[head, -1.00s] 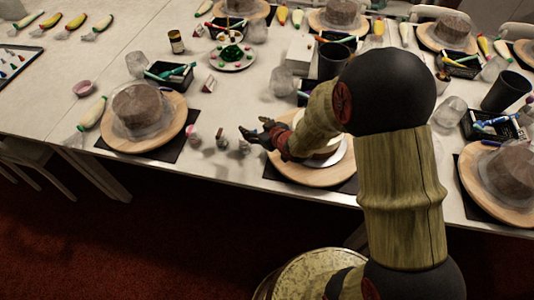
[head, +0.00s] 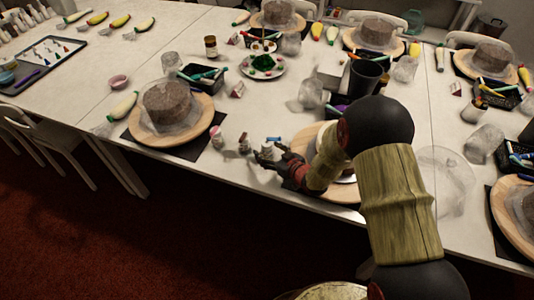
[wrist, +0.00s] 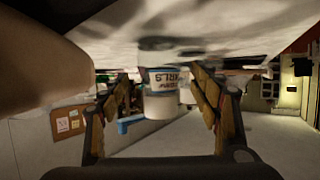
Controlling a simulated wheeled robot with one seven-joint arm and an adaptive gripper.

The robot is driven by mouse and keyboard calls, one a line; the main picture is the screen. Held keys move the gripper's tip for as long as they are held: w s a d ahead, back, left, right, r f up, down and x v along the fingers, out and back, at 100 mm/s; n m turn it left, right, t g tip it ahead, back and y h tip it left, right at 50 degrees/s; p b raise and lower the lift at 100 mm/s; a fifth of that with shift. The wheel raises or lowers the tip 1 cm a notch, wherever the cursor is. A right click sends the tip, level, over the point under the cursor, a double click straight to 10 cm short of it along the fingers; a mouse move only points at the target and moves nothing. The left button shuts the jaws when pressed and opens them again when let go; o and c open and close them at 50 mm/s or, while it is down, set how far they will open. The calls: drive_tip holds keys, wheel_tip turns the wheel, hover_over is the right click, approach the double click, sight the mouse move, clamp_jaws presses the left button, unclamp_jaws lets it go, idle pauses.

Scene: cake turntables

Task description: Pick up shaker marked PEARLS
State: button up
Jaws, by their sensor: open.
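A white shaker (wrist: 163,100) with a printed label stands between my gripper's fingers in the wrist view. The letters "RLS" can be read on it; the rest of the word is unclear. My gripper (wrist: 163,108) is open, with one finger on each side of the shaker and no clear contact. In the head view my gripper (head: 271,160) is low over the table's near edge, at a small shaker (head: 266,150) partly hidden by the fingers. Two more small shakers, one with a pinkish top (head: 215,137) and one greyish (head: 244,144), stand to its left.
A wrapped cake on a wooden turntable (head: 150,133) stands left of the shakers. Another turntable (head: 340,190) is partly hidden behind my arm. A black marker tray (head: 212,86) and a plate of decorations (head: 278,70) lie farther back. The table's near edge is close.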

drive_tip(key=shift+x, duration=0.8)
drive_tip(key=shift+r, duration=0.1)
drive_tip(key=shift+c, duration=0.6)
drive_tip(key=c, duration=1.3)
